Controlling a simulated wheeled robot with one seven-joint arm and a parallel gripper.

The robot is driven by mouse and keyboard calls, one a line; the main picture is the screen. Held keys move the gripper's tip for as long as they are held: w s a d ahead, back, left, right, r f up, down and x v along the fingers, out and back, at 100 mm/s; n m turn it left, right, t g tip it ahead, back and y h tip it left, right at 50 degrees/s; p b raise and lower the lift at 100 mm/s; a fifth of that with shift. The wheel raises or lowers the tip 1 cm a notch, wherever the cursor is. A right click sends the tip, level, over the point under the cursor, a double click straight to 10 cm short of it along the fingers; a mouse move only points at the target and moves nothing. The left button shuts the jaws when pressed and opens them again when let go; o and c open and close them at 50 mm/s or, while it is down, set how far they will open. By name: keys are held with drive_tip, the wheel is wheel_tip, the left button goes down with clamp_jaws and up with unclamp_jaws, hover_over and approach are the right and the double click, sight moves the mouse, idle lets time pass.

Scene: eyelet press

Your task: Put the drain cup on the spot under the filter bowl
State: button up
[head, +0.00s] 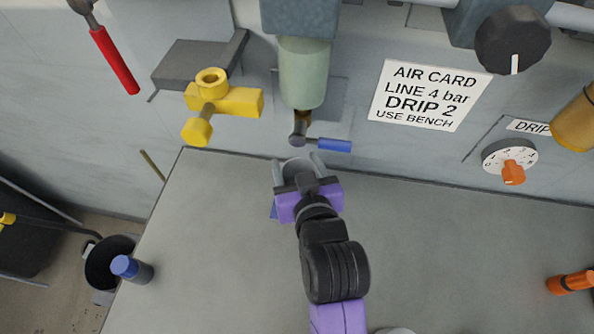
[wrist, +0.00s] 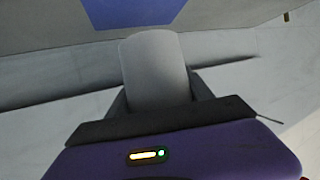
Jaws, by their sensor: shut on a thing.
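The drain cup (head: 294,166) is a plain grey cylinder held between the fingers of my gripper (head: 297,172). In the wrist view the cup (wrist: 155,65) stands out between the dark fingers of my gripper (wrist: 158,90). The filter bowl (head: 303,75) is a pale green cylinder on the wall, with a small drain valve and blue lever (head: 333,145) below it. My gripper is just below the valve in the head view. A blue patch, apparently the spot, peeks out left of my gripper (head: 273,211) and shows in the wrist view (wrist: 130,12); it is mostly hidden in the head view.
The grey bench (head: 210,250) is mostly clear. A blue-capped dark cylinder (head: 132,269) stands at its left edge and an orange item (head: 571,283) lies at the right. A yellow valve (head: 225,102) and a black knob (head: 512,40) project from the wall.

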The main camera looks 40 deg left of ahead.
wheel_tip(320, 180, down, 3)
drive_tip(key=shift+f, duration=0.15)
drive_tip(key=shift+a+f+p, duration=0.1)
drive_tip(key=shift+f+p, duration=0.05)
drive_tip(key=shift+p, duration=0.25)
drive_tip(key=shift+w+f, duration=0.15)
drive_tip(key=shift+f, duration=0.2)
drive_tip(key=o, duration=1.4)
drive_tip(key=shift+r, duration=0.1)
